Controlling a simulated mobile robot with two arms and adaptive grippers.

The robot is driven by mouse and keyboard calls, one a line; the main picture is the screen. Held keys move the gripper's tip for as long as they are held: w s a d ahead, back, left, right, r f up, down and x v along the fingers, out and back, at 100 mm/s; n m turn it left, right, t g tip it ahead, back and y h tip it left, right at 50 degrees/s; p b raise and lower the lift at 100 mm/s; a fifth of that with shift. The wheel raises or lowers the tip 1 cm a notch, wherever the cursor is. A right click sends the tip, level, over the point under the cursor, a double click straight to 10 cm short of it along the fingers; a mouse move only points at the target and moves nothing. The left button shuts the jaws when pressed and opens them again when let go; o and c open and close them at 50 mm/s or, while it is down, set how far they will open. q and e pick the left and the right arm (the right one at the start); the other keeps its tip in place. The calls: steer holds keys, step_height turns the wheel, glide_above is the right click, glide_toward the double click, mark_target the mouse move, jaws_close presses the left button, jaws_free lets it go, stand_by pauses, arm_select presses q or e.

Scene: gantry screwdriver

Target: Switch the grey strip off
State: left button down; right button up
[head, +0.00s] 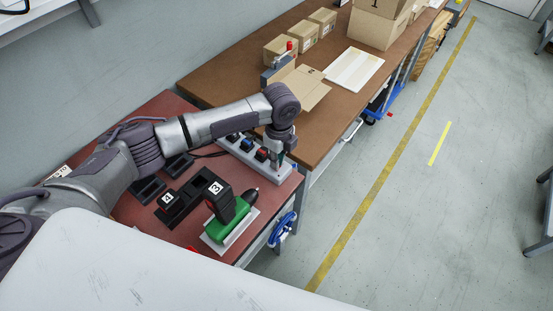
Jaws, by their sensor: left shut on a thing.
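The grey strip (286,174) lies on the red-topped bench, along its edge by the brown table. Several dark plugs or sockets with blue and red parts sit along it, among them a dark one with a red part (262,155). My left gripper (276,160) points down at the strip's right-hand end and is shut there. Its fingertips are small and partly hidden, so the exact part between them and the switch's position cannot be made out. My right gripper is not in view.
A green and black screwdriver (227,226) stands in front of the strip, near dark holders (190,202) marked with numbers. The brown table (215,82) behind carries cardboard boxes (281,50) and an open carton. A blue coil (281,229) hangs at the bench side.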

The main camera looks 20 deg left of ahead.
arm_select(q)
steer(key=r+p, duration=0.2)
steer(key=p, duration=0.1)
steer(key=r+p, duration=0.2)
steer(key=shift+s+r+p, duration=0.2)
steer(key=shift+r+p, duration=0.2)
step_height(320, 180, up, 9)
steer(key=s+b, duration=0.1)
steer(key=shift+s+a+b, duration=0.15)
steer(key=shift+a+b, duration=0.15)
steer(key=shift+b, duration=0.1)
